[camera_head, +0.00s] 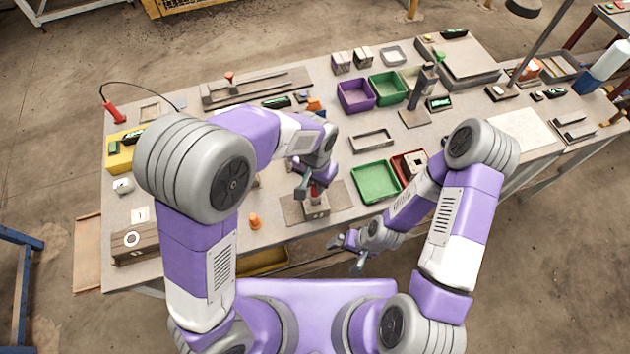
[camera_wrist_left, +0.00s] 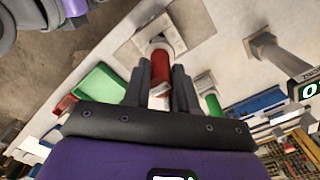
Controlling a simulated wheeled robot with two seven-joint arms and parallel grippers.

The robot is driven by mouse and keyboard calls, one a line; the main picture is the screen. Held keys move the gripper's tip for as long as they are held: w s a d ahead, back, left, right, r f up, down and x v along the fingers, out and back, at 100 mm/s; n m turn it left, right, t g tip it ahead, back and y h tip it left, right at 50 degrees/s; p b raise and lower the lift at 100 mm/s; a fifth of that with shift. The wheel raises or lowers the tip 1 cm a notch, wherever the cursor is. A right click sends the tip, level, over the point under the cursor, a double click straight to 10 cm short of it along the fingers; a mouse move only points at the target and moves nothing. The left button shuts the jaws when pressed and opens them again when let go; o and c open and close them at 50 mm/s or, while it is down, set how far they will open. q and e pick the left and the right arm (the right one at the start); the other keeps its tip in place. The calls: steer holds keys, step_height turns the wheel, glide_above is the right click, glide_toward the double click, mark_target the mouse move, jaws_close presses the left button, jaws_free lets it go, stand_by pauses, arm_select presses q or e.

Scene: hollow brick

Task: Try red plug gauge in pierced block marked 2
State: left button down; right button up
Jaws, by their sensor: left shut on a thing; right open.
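My left gripper (camera_head: 306,190) is shut on the red plug gauge (camera_head: 314,191) over the front middle of the table. In the left wrist view the red gauge (camera_wrist_left: 161,68) stands between the two fingers, its pale far end at a small grey block (camera_wrist_left: 172,36). That block also shows in the head view (camera_head: 317,211), on a flat plate. I cannot tell whether the gauge end is inside the hole or just above it. No number on the block is readable. My right gripper (camera_head: 347,255) is open and empty in front of the table edge.
A brown block with a white ring (camera_head: 133,240) stands at the front left. An orange plug (camera_head: 255,222) stands left of the plate. Green (camera_head: 375,182) and red (camera_head: 409,164) trays lie to the right. A purple bin (camera_head: 356,95) and green bin (camera_head: 388,88) stand behind.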

stand_by(0.5)
arm_select(q)
steer(key=shift+r+p, duration=2.15)
steer(key=shift+r, duration=0.45)
